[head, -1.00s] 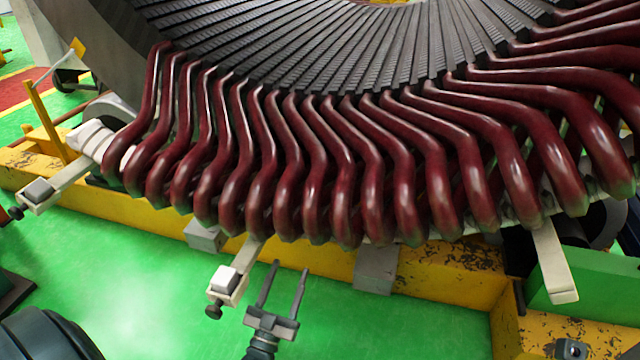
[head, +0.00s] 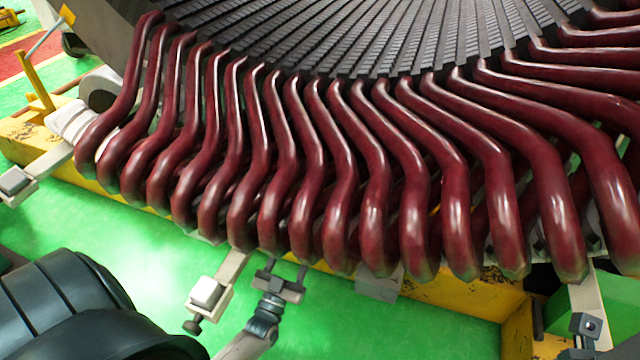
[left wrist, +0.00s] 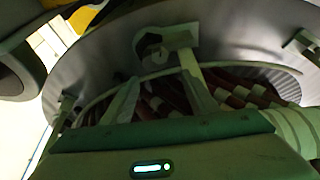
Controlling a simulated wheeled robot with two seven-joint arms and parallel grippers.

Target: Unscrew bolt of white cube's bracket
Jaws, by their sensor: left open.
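A white cube (head: 206,292) sits on a pale bracket (head: 232,266) that sticks out from under the red coils in the head view. A dark bolt (head: 193,326) shows at the bracket's near end. My left gripper (head: 284,267) is open, just right of this bracket, with its fingers pointing up toward the coils and apparently empty. In the left wrist view its two fingers (left wrist: 158,82) stand apart. A pale block (left wrist: 170,38) with a round end (left wrist: 149,45) lies beyond them.
Red coil ends (head: 330,190) ring the dark stator core (head: 350,45) just above the gripper. Another bracket with a cube (head: 15,181) is at the far left. A pale bracket arm (head: 590,300) stands at the right. A yellow beam (head: 455,290) runs below the coils.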

